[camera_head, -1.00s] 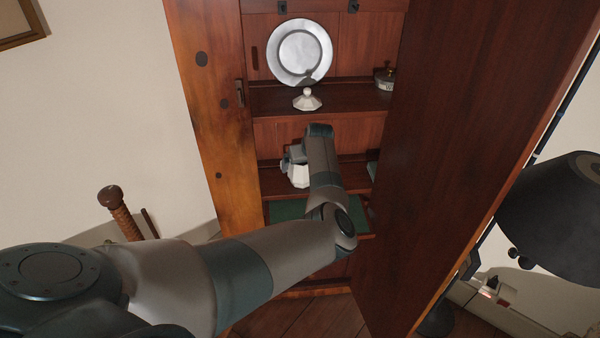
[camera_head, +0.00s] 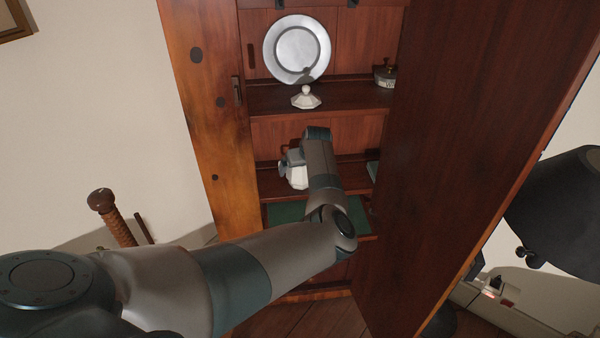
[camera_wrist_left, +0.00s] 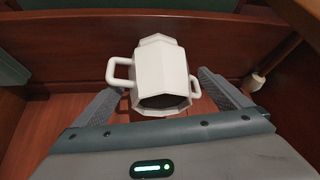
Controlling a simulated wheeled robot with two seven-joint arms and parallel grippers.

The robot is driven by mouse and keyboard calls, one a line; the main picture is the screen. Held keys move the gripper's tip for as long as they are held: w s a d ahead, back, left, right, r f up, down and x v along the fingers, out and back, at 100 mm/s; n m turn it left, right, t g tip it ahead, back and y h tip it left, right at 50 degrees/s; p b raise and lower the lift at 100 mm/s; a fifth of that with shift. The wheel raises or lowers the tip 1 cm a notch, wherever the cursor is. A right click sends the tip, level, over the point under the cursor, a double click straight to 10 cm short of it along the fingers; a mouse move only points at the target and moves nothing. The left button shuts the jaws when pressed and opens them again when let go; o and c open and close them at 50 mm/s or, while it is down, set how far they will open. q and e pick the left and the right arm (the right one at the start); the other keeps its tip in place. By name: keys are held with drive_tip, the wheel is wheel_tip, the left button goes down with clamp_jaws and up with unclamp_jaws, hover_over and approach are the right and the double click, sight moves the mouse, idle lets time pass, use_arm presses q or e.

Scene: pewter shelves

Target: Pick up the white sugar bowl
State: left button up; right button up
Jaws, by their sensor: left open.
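The white sugar bowl (camera_head: 297,179) is faceted, with two handles, and stands on the middle shelf inside the cabinet. My left arm reaches in from the left and partly covers it in the head view. In the left wrist view the bowl (camera_wrist_left: 161,72) lies between the two fingers of my left gripper (camera_wrist_left: 160,84), with a handle toward each finger. The gripper is open. I cannot tell whether a finger touches a handle. My right gripper is not in view.
On the shelf above stand a silver plate (camera_head: 297,49), a white faceted lid-like piece (camera_head: 306,98) and a small round tin (camera_head: 385,77). The cabinet's open door (camera_head: 465,130) bounds the right side, and a wooden side panel (camera_head: 205,110) the left. A green surface (camera_head: 288,212) lies below.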

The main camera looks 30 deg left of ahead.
use_arm(q)
drive_tip(key=shift+c, duration=0.4)
drive_tip(key=c, duration=1.4)
